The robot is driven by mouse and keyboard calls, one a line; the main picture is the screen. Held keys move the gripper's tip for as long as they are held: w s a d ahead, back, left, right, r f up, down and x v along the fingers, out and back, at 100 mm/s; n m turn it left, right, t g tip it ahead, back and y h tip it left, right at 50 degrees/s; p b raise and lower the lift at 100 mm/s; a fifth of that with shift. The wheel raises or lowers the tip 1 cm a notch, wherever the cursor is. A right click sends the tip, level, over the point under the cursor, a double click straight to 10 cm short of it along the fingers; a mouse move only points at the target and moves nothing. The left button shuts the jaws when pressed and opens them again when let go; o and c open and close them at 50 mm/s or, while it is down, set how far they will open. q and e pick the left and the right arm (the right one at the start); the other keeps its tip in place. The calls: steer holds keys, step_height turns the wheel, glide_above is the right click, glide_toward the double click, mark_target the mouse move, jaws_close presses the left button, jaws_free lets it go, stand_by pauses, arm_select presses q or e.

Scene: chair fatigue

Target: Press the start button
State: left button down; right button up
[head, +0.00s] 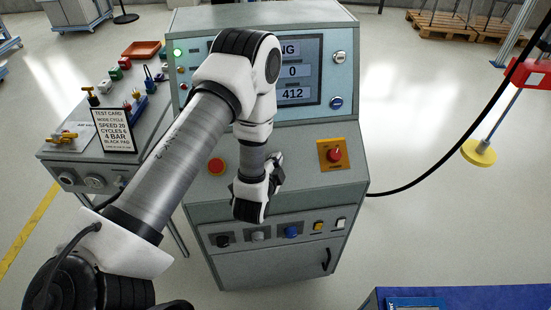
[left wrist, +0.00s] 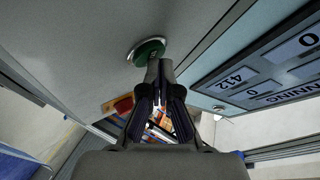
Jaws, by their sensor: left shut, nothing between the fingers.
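The start button, a green round button (left wrist: 150,50) with a metal ring, is on the console panel in the left wrist view. In the head view my left arm hides it. My left gripper (left wrist: 158,66) is shut and empty, its fingertips at the lower edge of the green button; I cannot tell whether they touch it. In the head view the left gripper (head: 276,164) is over the console's sloped panel (head: 310,185), between a red button (head: 216,166) and a red knob on a yellow plate (head: 334,154). My right gripper is not in view.
The console's screen (head: 298,70) shows letters ending in "NNING", with 0 and 412. A green lamp (head: 177,53) is lit. A test card (head: 113,130) stands on the side table at left. A black cable (head: 440,165) hangs at right.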

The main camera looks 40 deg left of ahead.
arm_select(q)
steer(key=shift+s+d+r+p, duration=0.2)
steer(key=shift+s+r+p, duration=0.1)
steer(key=shift+r, duration=0.25)
steer(key=r+p, duration=0.1)
steer(key=s+d+r+p, duration=0.2)
steer(key=r, duration=0.1)
steer(key=shift+r, duration=0.1)
stand_by(0.8)
